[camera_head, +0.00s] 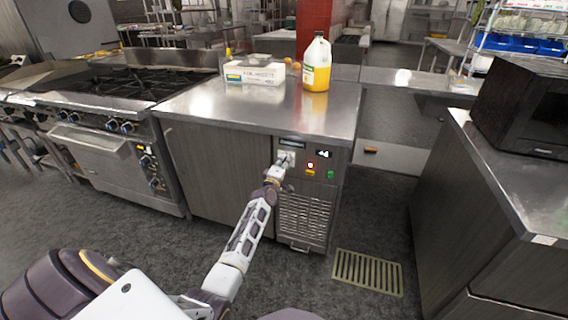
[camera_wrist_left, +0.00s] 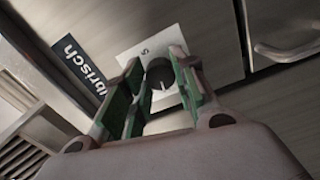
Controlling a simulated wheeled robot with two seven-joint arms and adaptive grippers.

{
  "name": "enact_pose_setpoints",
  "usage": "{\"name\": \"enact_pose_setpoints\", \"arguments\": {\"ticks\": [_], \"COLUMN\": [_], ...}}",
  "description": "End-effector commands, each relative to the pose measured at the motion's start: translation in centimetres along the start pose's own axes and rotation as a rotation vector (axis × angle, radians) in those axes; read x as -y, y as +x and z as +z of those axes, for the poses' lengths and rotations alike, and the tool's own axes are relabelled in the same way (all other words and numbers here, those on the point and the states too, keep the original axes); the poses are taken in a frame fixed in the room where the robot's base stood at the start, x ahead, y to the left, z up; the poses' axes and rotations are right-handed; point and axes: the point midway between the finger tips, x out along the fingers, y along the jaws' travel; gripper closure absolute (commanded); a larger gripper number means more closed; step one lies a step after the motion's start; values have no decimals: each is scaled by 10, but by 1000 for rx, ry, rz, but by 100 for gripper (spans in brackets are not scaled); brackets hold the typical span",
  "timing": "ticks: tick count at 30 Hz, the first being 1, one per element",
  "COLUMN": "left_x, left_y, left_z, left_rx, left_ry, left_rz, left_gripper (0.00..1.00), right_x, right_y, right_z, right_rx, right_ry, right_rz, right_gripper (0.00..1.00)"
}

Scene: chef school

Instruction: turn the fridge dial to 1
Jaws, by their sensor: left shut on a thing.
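The fridge (camera_head: 216,168) is a low steel-topped unit with a control panel at its front right. Its dial (camera_wrist_left: 160,77) is a dark round knob on a white square plate (camera_wrist_left: 142,49), seen in the left wrist view between my fingers. A pale pointer line shows on the knob; the numbers are too small to read. My left gripper (camera_wrist_left: 160,88) has its green-padded fingers on either side of the dial and is shut on it. In the head view my left gripper (camera_head: 283,163) reaches the panel and partly hides the dial. My right gripper is not in view.
The panel also has a small display (camera_head: 323,154), a red light (camera_head: 310,165) and a green switch (camera_head: 331,174). A vent grille (camera_head: 304,217) lies below. A juice jug (camera_head: 316,66) and a white box (camera_head: 255,73) stand on top. A stove (camera_head: 118,95) adjoins at left.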

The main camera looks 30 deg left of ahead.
Motion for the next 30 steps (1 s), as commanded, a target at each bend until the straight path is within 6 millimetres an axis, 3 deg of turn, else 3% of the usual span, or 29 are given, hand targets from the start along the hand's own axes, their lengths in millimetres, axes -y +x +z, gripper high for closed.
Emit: {"name": "enact_pose_setpoints", "arguments": {"ticks": [14,15,19,30], "left_x": [2,2,2,0], "left_y": [0,0,0,0], "left_z": [0,0,0,0], "left_rx": [1,1,1,1], "left_ry": [-19,-18,-18,-18], "left_rz": [-3,-3,-3,-1], "left_gripper": [96,68,52,50], "right_x": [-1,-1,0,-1], "right_y": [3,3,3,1], "right_z": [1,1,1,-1], "right_rx": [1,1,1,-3], "right_ry": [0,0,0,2], "right_rz": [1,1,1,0], "right_gripper": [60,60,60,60]}}
